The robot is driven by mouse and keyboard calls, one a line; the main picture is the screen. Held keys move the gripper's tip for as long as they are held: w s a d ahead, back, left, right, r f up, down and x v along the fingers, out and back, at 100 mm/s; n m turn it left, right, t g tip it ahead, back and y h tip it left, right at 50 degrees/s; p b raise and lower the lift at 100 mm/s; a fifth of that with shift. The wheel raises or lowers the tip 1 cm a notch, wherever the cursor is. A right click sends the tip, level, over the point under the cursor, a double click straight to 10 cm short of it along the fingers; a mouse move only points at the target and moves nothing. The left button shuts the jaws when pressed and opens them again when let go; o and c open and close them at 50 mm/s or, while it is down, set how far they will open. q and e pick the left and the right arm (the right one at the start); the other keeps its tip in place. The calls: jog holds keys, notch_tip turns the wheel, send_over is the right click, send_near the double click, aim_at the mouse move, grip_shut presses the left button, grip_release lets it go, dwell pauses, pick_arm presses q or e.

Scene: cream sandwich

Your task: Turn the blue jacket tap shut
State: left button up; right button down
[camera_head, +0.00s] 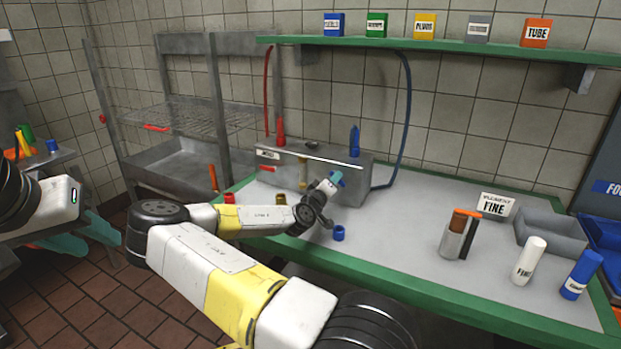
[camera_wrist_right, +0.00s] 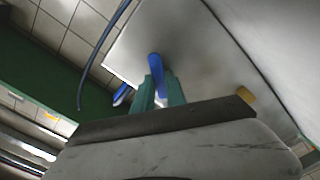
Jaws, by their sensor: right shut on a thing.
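The blue jacket tap (camera_wrist_right: 155,66) shows in the right wrist view as a blue lever against the grey metal box (camera_wrist_right: 190,50). My right gripper (camera_wrist_right: 158,90) is shut on this lever between its teal fingers, with the rounded lever end sticking out past them. In the head view my right gripper (camera_head: 336,178) is at the front face of the metal box (camera_head: 345,188), and it hides the lever there. My left gripper (camera_head: 98,232) is at the far left, its teal fingers apart and empty, away from the bench.
A blue fitting (camera_head: 355,140) with a blue hose (camera_head: 405,110) and a red fitting (camera_head: 280,132) stand at the box. A yellow part (camera_head: 303,172) is on its front. Red and blue (camera_head: 338,233) caps lie on the bench. A holder (camera_head: 458,240) and bottles stand right.

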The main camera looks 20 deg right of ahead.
jog(key=shift+s+r+n, duration=0.1)
jog(key=shift+r+n, duration=0.05)
jog(key=shift+n, duration=1.05)
jog(key=shift+w+r+n, duration=0.1)
jog(key=shift+r+n, duration=0.1)
jog(key=shift+n, duration=1)
jog(key=shift+s+r+n, duration=0.1)
jog(key=shift+r+n, duration=0.05)
jog(key=shift+n, duration=1.05)
jog(key=c, duration=1.4)
grip_release()
jog(key=shift+o, duration=0.2)
jog(key=v, duration=0.7)
jog(key=shift+s+a, duration=0.25)
jog(key=shift+s, duration=0.05)
